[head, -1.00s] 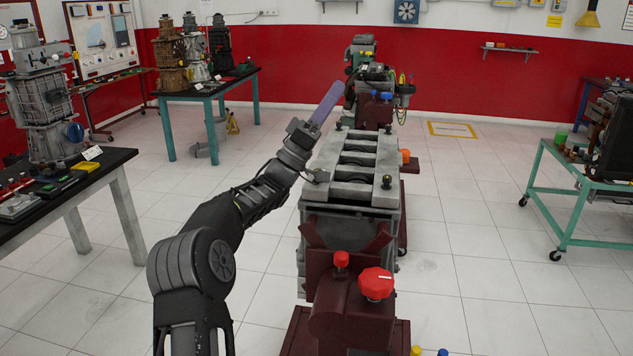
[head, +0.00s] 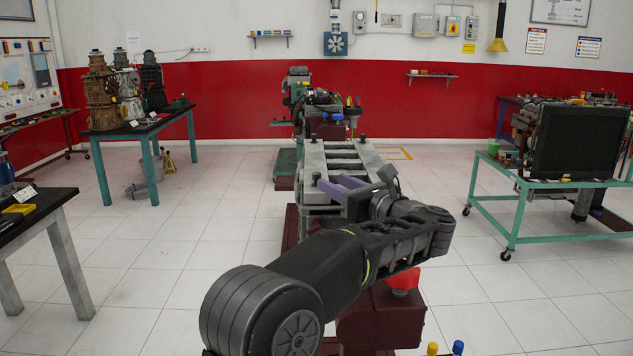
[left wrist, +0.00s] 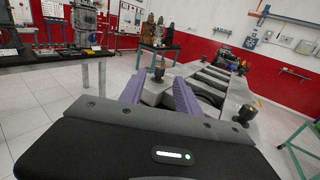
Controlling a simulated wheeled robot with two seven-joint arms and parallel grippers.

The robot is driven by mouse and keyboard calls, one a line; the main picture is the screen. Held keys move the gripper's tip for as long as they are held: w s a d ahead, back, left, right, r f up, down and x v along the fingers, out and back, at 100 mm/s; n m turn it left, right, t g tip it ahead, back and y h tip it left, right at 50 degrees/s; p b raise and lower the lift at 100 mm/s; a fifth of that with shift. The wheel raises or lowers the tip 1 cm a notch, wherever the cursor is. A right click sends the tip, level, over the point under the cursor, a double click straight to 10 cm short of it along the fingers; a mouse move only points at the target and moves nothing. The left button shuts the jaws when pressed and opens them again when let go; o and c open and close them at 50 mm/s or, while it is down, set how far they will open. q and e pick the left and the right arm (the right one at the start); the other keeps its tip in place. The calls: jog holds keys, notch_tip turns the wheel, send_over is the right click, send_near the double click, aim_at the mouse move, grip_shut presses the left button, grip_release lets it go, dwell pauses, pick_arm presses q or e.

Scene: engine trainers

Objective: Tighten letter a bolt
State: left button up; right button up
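The grey engine block (head: 312,158) stands ahead of me, with slots across its top and dark bolts at its corners. A near-left bolt (head: 316,176) stands upright there. My left gripper (head: 331,182) is over the near end of the block, its purple fingers pointing left towards this bolt. In the left wrist view the fingers (left wrist: 159,80) are spread apart, with an upright bolt (left wrist: 159,69) between their tips in the picture. I cannot tell whether they touch it. Another bolt (left wrist: 244,115) stands to the right. No letter is readable on the bolts. My right gripper is out of view.
My left arm covers much of the block's near end. A red knob (head: 405,280) is on the dark red stand (head: 380,318) near me. A teal cart (head: 520,215) with a black panel is right; a black-topped table (head: 150,125) is back left. Floor is clear between.

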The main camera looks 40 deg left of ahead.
aim_at(319, 176)
pick_arm(q)
jog(key=shift+a, duration=0.1)
dwell(0.3)
jog(key=shift+p+x, duration=1.7)
jog(key=shift+x, duration=1.45)
jog(key=shift+w+a, duration=0.3)
jog(key=shift+a, duration=0.3)
grip_shut()
